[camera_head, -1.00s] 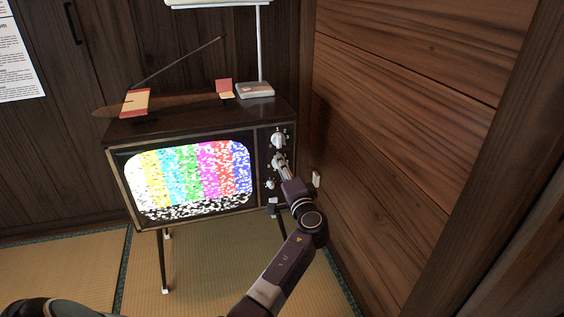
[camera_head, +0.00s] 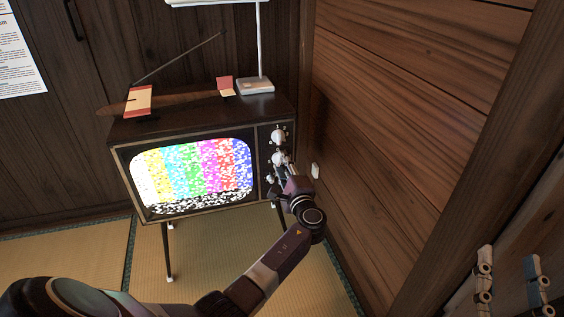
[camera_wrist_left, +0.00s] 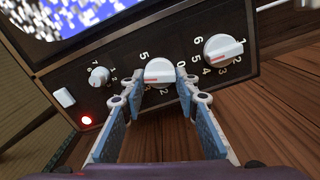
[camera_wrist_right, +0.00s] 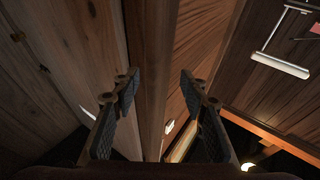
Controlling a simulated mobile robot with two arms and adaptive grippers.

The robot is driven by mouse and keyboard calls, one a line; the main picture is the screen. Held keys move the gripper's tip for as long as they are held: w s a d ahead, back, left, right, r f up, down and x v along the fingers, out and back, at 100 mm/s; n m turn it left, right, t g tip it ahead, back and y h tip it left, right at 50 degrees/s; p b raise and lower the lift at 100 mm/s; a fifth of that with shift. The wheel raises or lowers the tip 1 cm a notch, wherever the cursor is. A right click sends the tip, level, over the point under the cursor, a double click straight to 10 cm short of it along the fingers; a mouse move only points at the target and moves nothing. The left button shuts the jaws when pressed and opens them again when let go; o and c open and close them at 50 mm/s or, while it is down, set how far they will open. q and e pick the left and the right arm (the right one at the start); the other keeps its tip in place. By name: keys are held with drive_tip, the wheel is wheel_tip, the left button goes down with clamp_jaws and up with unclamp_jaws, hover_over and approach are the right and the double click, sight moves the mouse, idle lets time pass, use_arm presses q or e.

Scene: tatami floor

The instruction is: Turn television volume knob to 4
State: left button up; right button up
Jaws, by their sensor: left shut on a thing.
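The television (camera_head: 135,225) shows coloured bars with static. Its panel has a column of white knobs along the right side. My left gripper (camera_head: 281,162) is at the middle knob (camera_head: 276,157). In the left wrist view, the fingers of my left gripper (camera_wrist_left: 156,82) are shut on this knob (camera_wrist_left: 158,68), one on each side. My right gripper (camera_head: 509,276) is open and empty at the lower right, also seen in the right wrist view (camera_wrist_right: 158,80).
Another large numbered knob (camera_wrist_left: 223,49) and a smaller knob (camera_wrist_left: 99,76) flank the held one. A red light (camera_wrist_left: 87,120) and a white button (camera_wrist_left: 64,97) are on the panel. A wooden wall (camera_head: 410,130) stands close on the right. Tatami floor (camera_head: 215,260) is clear in front.

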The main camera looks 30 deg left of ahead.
drive_tip(key=shift+w+f+g, duration=0.15)
drive_tip(key=shift+f+g, duration=0.15)
drive_tip(key=shift+f, duration=0.2)
use_arm(q)
drive_tip(key=o, duration=1.1)
drive_tip(key=shift+w, duration=0.1)
drive_tip(key=shift+o, duration=0.2)
drive_tip(key=v, duration=1.2)
